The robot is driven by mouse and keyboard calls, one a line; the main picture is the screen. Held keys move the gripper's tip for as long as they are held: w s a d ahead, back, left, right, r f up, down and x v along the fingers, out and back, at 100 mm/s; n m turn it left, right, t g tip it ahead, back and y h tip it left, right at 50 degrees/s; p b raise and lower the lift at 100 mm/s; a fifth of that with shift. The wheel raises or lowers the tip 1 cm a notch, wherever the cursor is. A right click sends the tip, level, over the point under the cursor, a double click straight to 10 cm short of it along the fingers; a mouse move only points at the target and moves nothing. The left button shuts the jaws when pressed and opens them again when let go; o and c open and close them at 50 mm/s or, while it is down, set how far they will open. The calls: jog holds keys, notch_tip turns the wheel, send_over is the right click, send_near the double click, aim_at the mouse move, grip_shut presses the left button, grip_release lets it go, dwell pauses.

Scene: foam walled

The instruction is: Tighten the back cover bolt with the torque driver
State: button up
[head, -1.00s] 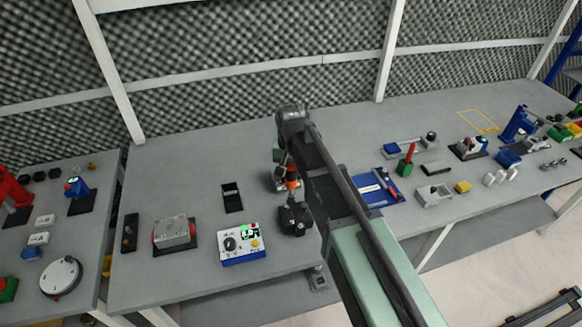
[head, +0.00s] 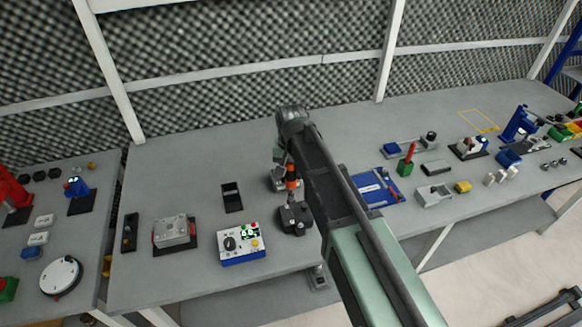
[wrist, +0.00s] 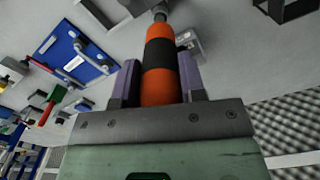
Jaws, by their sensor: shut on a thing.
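My gripper (wrist: 160,74) is shut on the torque driver, whose orange and black banded handle (wrist: 159,52) lies between the two fingers in the wrist view. In the head view the driver (head: 292,178) hangs roughly upright below my wrist, over a dark fixture (head: 295,218) on the bench. The driver's metal shank runs toward a grey part at the top of the wrist view. The back cover bolt cannot be made out, and I cannot tell whether the driver's tip touches it.
A white and blue controller box (head: 241,244) with a lit display stands left of the fixture. A blue tool board (head: 375,188) lies to the right, behind my arm. A grey block on a black base (head: 174,232) is further left. The back of the bench is mostly clear.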

jog(key=shift+f+b, duration=0.45)
jog(key=shift+b, duration=0.05)
dwell(1.2)
jog(key=shift+r, duration=0.1)
notch_tip(320, 180, up, 5)
jog(key=p, duration=0.5)
dwell(0.5)
